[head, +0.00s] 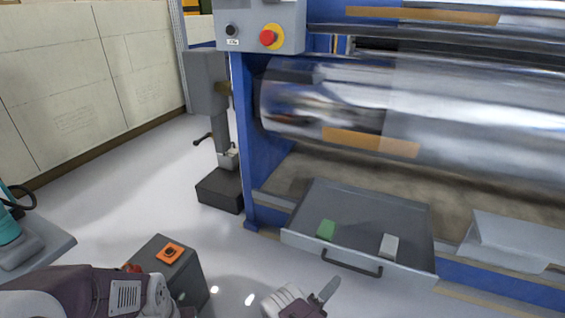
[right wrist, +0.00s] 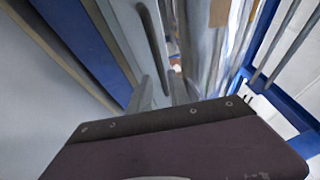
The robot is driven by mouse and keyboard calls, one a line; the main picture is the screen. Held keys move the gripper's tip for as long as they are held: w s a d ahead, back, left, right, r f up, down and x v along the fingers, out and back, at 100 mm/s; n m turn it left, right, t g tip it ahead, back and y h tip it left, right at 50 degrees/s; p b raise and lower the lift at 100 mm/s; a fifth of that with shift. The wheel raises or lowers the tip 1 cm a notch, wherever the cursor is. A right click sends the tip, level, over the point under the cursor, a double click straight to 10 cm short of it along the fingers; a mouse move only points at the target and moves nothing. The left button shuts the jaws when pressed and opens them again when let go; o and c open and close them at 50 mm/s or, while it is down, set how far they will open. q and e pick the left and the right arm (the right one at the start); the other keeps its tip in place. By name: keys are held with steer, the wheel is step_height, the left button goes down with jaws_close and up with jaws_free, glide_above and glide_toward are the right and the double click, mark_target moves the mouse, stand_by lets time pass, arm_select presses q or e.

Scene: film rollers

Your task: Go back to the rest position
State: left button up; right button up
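My right gripper (head: 318,292) is at the bottom middle of the head view, in front of and below the open drawer (head: 408,262), apart from its dark handle (head: 351,263). One grey finger shows clearly there. In the right wrist view, the gripper (right wrist: 164,88) shows two grey fingers apart with nothing visible between them. My left arm (head: 90,292) enters from the lower left, and its gripper is not in view. A green block (head: 326,230) and a light grey block (head: 389,246) lie in the drawer.
The blue-framed machine with a large shiny roller (head: 300,100) fills the right side. A control box with a red button (head: 268,37) is above. A grey box with an orange top piece (head: 170,253) stands close to my left arm. Pale floor (head: 120,190) is clear at left.

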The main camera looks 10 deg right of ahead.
steer(key=w+d+r+m+g+h+p, duration=0.1)
steer(key=w+d+r+m+g, duration=0.2)
steer(key=r, duration=0.6)
steer(key=w+d+r+m+g+h+p, duration=0.15)
steer(key=r+m, duration=0.25)
steer(key=r, duration=0.5)
steer(key=s+d+r+m+g+y+p, duration=0.2)
steer(key=s+d+r+m+g, duration=0.4)
steer(key=r, duration=0.3)
steer(key=s+r+m+g+y+p, duration=0.1)
steer(key=s+r+m+g+y, duration=0.1)
steer(key=s+m+g+y, duration=0.45)
steer(key=s+a+f+m+t+y+p, duration=0.1)
steer(key=s+a+f+m+t+y, duration=0.35)
steer(key=a+m, duration=0.45)
steer(key=s+a+f+m+t+y, duration=0.1)
steer(key=s+a+f+m+y, duration=0.2)
steer(key=s+a+m+y, duration=0.6)
steer(key=w+r+m+h+p, duration=0.1)
steer(key=w+r+m+p, duration=0.1)
steer(key=r+p, duration=1.7)
steer(key=w+d+r+m+t+h+p, duration=0.1)
steer(key=w+r+m+h+p, duration=0.1)
steer(key=r+p, duration=1.7)
steer(key=shift+w+d+r+m, duration=0.15)
steer(key=shift+r+m, duration=0.05)
steer(key=shift+m, duration=0.25)
